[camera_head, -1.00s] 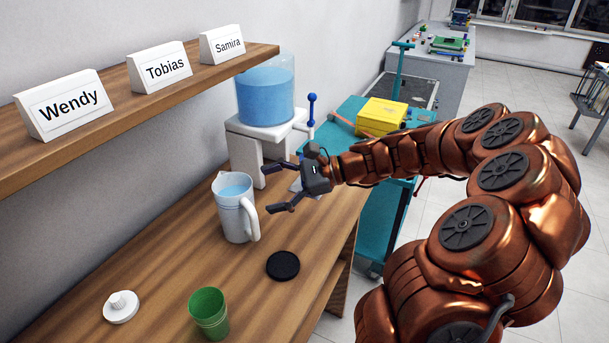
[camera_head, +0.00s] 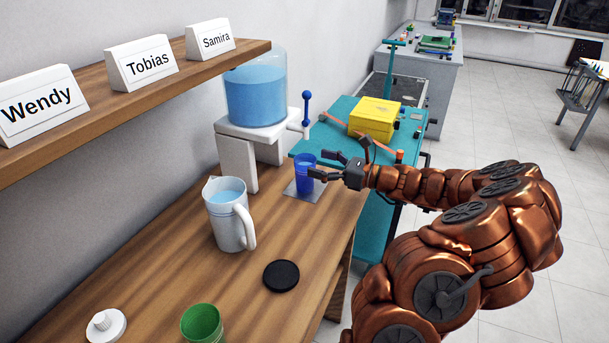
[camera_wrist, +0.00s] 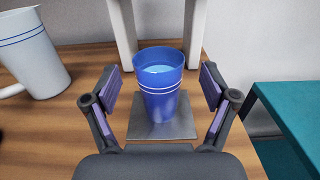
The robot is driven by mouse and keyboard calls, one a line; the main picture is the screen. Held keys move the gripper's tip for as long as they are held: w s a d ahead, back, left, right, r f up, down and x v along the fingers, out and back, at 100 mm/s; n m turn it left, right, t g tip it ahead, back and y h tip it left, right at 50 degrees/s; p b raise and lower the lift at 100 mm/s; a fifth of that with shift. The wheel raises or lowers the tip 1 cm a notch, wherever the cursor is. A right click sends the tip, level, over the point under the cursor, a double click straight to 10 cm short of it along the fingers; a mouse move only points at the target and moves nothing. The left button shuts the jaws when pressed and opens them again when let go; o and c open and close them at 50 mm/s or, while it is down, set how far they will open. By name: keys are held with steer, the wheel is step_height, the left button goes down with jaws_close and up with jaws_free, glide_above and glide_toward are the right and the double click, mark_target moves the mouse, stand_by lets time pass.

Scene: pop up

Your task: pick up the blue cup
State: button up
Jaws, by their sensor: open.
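The blue cup (camera_head: 305,177) stands upright on a small grey plate (camera_head: 290,190) below the water dispenser, and it holds light blue liquid. In the wrist view the cup (camera_wrist: 161,88) is in the middle, ahead of and between my fingers. My gripper (camera_head: 324,165) is open, just right of the cup in the head view, with its fingers pointing at it. In the wrist view my gripper (camera_wrist: 160,90) shows one finger on each side, with gaps to the cup.
A white pitcher (camera_head: 229,220) of water stands left of the cup. A black lid (camera_head: 281,276), green cup (camera_head: 201,324) and white lid (camera_head: 101,325) lie nearer. The dispenser (camera_head: 255,95) stands behind on a white stand (camera_head: 238,160). A teal cart (camera_head: 340,118) is at right.

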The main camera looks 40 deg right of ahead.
steer(key=shift+x, duration=2.2)
steer(key=shift+s, duration=0.1)
jaws_close()
